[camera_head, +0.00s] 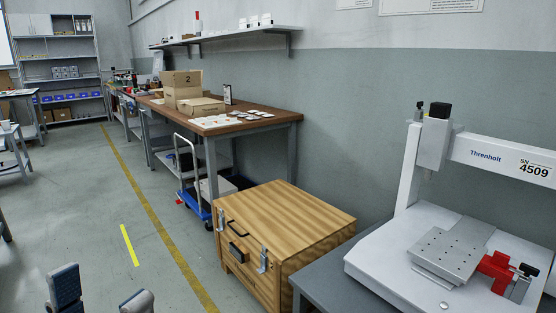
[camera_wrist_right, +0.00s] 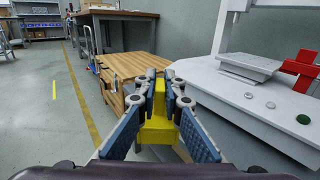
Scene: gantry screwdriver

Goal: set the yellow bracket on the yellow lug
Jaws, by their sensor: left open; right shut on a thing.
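The yellow bracket (camera_wrist_right: 157,130) is between the blue-padded fingers of my right gripper (camera_wrist_right: 160,84) in the right wrist view. The right gripper is shut on it, and the fingers hide part of its sides. The bracket has a narrow upright part and a wider lower part. My left gripper (camera_head: 100,293) is open and empty at the bottom left of the head view, over the floor. My right gripper is out of the head view. I cannot make out a yellow lug in either view.
A white gantry machine (camera_head: 435,145) stands on a grey table at the right, with a perforated metal plate (camera_head: 450,252) and a red clamp (camera_head: 497,268). A wooden crate (camera_head: 285,215) stands left of it. A workbench (camera_head: 255,125) with boxes is behind. The aisle floor is clear.

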